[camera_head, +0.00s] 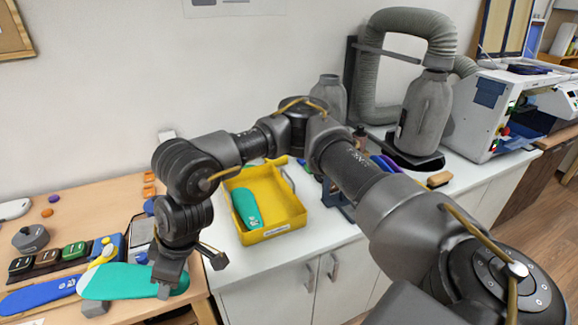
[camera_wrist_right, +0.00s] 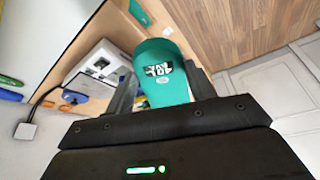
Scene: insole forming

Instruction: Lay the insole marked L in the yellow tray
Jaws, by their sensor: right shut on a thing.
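A green insole (camera_head: 120,282) is in the jaws of my right gripper (camera_head: 167,284), gripped near one end above the front of the wooden table. In the right wrist view the green insole (camera_wrist_right: 160,55) sits between the fingers (camera_wrist_right: 163,92). It bears a dark and white printed mark that I cannot read surely as a letter. The yellow tray (camera_head: 273,233) stands on the white counter, right of the gripper. Another green insole (camera_head: 247,208) lies along the tray's left side; the tray's right part is bare. My left gripper is not in view.
A blue insole (camera_head: 38,298) lies on the wooden table (camera_head: 90,200), beside several small coloured boxes (camera_head: 74,250). My right arm spans above the tray's back. A grey bottle-like vessel (camera_head: 424,112) and a white machine (camera_head: 500,115) stand at the back right.

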